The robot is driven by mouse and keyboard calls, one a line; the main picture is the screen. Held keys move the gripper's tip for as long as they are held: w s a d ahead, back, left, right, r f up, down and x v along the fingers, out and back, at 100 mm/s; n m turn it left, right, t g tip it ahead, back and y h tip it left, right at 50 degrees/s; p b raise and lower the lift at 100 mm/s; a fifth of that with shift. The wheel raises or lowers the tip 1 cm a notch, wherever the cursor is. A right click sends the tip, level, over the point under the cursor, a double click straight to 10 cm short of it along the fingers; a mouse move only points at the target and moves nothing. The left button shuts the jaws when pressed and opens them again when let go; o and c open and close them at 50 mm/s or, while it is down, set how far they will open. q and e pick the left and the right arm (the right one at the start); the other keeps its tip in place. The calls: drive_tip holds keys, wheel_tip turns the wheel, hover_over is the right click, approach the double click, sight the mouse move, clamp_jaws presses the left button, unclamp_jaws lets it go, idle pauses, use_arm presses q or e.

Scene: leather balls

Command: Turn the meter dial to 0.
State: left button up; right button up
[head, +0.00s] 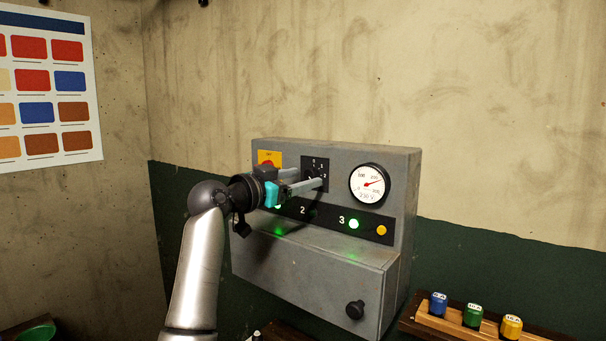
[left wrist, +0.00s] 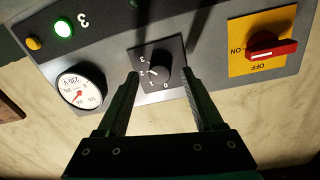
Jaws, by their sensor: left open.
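The meter dial (left wrist: 162,72) is a round black knob on a square black plate marked 0 to 3. In the left wrist view its white mark seems to point near the 2. In the head view, its plate (head: 314,164) is partly covered by my fingers. My left gripper (head: 318,179) is open in front of the grey panel. In the left wrist view the fingertips (left wrist: 159,75) stand on either side of the knob; contact cannot be told. The round white meter (head: 369,184) has a red needle pointing up and right. My right gripper is not in view.
A red switch (left wrist: 268,48) on a yellow plate sits beside the dial.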

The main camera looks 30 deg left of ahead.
use_arm(q)
drive_tip(key=shift+w+d, duration=0.1)
drive_tip(key=shift+w, duration=0.5)
drive_tip(key=shift+c, duration=0.2)
clamp_jaws()
